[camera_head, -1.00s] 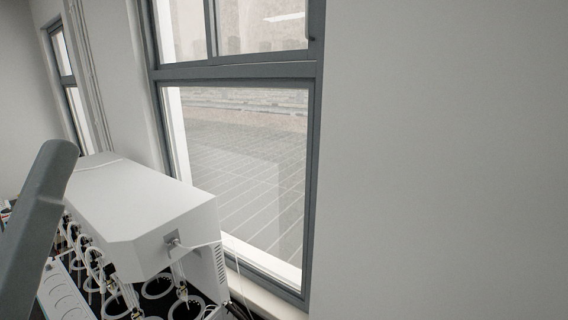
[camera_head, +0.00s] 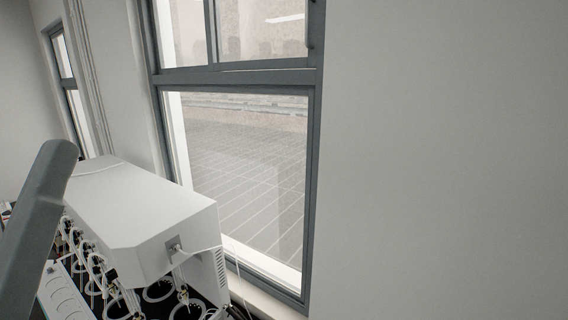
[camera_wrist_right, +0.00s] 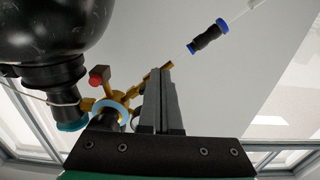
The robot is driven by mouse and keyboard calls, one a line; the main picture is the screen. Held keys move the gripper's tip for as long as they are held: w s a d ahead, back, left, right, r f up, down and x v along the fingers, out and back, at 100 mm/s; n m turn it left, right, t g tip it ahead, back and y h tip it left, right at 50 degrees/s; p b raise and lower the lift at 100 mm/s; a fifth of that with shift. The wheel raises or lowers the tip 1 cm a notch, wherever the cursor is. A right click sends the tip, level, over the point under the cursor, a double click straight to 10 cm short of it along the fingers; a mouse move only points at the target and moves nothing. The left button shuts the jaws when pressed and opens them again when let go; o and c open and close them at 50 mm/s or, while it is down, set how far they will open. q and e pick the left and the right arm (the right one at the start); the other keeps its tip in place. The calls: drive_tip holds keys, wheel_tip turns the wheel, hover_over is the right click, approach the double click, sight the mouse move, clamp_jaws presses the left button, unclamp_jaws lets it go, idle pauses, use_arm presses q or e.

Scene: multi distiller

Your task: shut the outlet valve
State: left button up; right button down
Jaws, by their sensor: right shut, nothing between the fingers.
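In the right wrist view a brass-yellow valve fitting (camera_wrist_right: 116,97) with a red knob (camera_wrist_right: 98,76) sits left of my right gripper (camera_wrist_right: 162,72). A thin yellow lever-like piece runs from the fitting up to the fingertips. The fingers are shut with nothing between them; whether they touch the lever I cannot tell. A light-blue ring (camera_wrist_right: 95,107) surrounds the lower part of the fitting. In the head view the white distiller housing (camera_head: 140,215) stands at lower left; the valve cannot be picked out there. Neither gripper shows in the head view.
A black round vessel (camera_wrist_right: 50,28) hangs close at upper left in the right wrist view. A black-and-blue connector (camera_wrist_right: 207,37) on a pale tube lies beyond the fingertips. White tube loops (camera_head: 160,290) crowd below the housing. A window (camera_head: 245,170) stands behind.

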drive_tip(key=v, duration=0.6)
drive_tip(key=shift+a+f, duration=0.15)
drive_tip(key=shift+f, duration=0.25)
drive_tip(key=shift+w, duration=0.1)
idle(0.3)
